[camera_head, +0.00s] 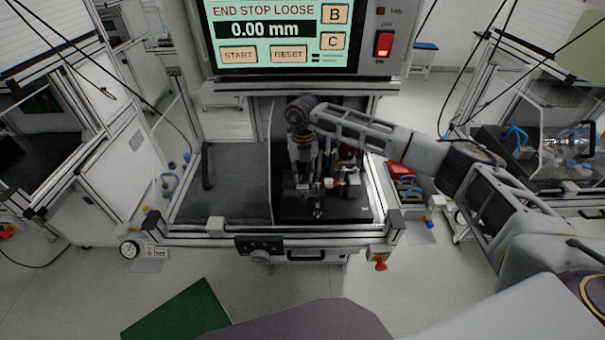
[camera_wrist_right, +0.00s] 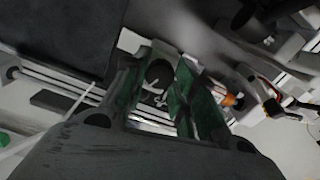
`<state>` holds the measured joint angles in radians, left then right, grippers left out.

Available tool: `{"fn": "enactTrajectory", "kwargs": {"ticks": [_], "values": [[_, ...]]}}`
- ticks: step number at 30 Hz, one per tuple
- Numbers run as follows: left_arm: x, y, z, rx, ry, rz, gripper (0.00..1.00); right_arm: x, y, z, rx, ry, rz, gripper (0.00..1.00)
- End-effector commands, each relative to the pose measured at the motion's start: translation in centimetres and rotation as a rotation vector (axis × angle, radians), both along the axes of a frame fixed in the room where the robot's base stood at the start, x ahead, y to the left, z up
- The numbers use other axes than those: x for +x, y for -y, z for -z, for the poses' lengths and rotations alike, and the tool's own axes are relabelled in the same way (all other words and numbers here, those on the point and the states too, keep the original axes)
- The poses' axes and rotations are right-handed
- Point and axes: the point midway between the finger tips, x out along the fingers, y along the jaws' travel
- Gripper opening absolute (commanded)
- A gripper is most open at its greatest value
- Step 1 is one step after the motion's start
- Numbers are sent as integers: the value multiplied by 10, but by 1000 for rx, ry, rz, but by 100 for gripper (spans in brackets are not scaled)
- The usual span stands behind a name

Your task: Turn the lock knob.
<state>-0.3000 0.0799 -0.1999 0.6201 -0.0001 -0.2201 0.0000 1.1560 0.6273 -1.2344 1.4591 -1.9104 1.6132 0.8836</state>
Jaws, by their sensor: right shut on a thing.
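My right gripper (camera_head: 303,178) reaches down from above into the test bench, over the fixture (camera_head: 318,206) on the dark plate. In the right wrist view my right gripper (camera_wrist_right: 162,85) has its two green-padded fingers on either side of a dark round part, which looks like the lock knob (camera_wrist_right: 158,72). It is shut on this part. The knob's turn angle cannot be read, and the gripper and arm hide much of the fixture in the head view. My left gripper is not in view.
The screen (camera_head: 280,35) above the bench reads "END STOP LOOSE" and "0.00 mm". A lit red switch (camera_head: 383,44) is beside it. The bench's front rail (camera_head: 300,231) runs below the fixture. The bench's grey left half (camera_head: 238,185) is clear.

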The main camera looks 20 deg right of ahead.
Motion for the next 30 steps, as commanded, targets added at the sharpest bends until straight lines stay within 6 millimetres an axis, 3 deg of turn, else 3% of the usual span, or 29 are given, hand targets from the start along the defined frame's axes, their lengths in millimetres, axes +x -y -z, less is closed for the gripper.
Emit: {"fn": "enactTrajectory", "kwargs": {"ticks": [15,30], "values": [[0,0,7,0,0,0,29,1,0,-1,0,4,291,3],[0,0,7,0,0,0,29,1,0,-2,1,4,329,3]]}}
